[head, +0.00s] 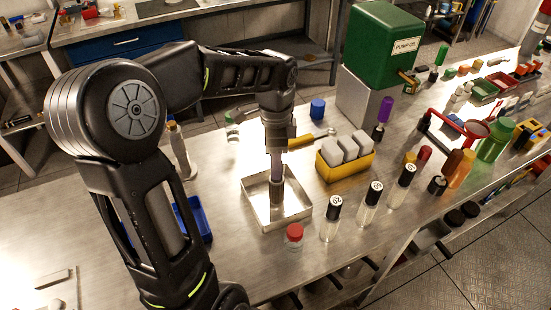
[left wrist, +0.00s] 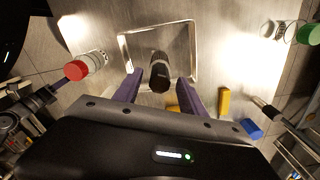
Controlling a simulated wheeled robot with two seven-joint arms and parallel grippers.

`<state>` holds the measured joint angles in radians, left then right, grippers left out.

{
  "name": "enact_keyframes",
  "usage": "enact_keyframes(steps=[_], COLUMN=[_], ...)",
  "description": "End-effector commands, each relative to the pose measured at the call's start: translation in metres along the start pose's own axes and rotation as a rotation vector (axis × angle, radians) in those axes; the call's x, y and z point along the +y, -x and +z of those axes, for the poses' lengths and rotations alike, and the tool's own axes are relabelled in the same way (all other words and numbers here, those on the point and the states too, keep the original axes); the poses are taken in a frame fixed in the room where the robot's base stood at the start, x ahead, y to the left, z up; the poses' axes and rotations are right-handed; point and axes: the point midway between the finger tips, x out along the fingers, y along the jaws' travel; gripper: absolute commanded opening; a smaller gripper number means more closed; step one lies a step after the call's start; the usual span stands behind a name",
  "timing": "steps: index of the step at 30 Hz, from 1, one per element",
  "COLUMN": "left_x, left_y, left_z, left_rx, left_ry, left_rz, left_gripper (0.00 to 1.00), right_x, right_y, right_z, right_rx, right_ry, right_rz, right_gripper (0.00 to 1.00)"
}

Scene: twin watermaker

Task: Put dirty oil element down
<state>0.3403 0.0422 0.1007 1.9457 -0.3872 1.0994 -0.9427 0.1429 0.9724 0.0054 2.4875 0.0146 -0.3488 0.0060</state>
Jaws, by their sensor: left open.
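The dirty oil element, a dark ribbed cylinder (head: 277,190), stands in a shallow square metal tray (head: 262,222) on the bench. In the left wrist view the element (left wrist: 160,72) shows end-on inside the tray (left wrist: 123,48). My left gripper (head: 278,168) points down over the tray, its fingers at the element's upper part. In the left wrist view the purple-grey fingers of the left gripper (left wrist: 160,88) are open, one on each side of the element. I cannot tell whether either finger touches it. My right gripper is not in view.
A red-capped jar (head: 294,238) and several labelled bottles (head: 368,208) stand close in front and right of the tray. A yellow holder with grey blocks (head: 345,165) is to the right. A blue tray (head: 193,220) lies left. The green PUMP OIL box (head: 380,45) is behind.

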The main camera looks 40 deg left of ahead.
Motion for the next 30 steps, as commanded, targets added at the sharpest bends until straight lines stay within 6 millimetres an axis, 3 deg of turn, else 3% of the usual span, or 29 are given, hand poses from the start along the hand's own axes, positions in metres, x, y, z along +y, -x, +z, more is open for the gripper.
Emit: enact_keyframes(steps=[5, 11, 22, 30], left_x=[0.0, 0.0, -0.001, 0.0], left_y=[0.008, 0.04, 0.106, 0.123], left_z=[0.0, 0.0, -0.001, 0.0], left_rx=[0.0, 0.001, 0.002, 0.0], left_ry=[0.0, 0.0, 0.0, 0.0], left_rz=[0.0, -0.001, -0.003, 0.0], left_gripper=[0.49, 0.49, 0.49, 0.49], right_x=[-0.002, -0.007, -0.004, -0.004], right_y=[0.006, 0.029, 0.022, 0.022], right_z=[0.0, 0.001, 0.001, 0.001], right_rx=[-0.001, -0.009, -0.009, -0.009], right_ry=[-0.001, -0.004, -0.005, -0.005], right_rz=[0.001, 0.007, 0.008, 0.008], right_gripper=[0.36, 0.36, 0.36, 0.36])
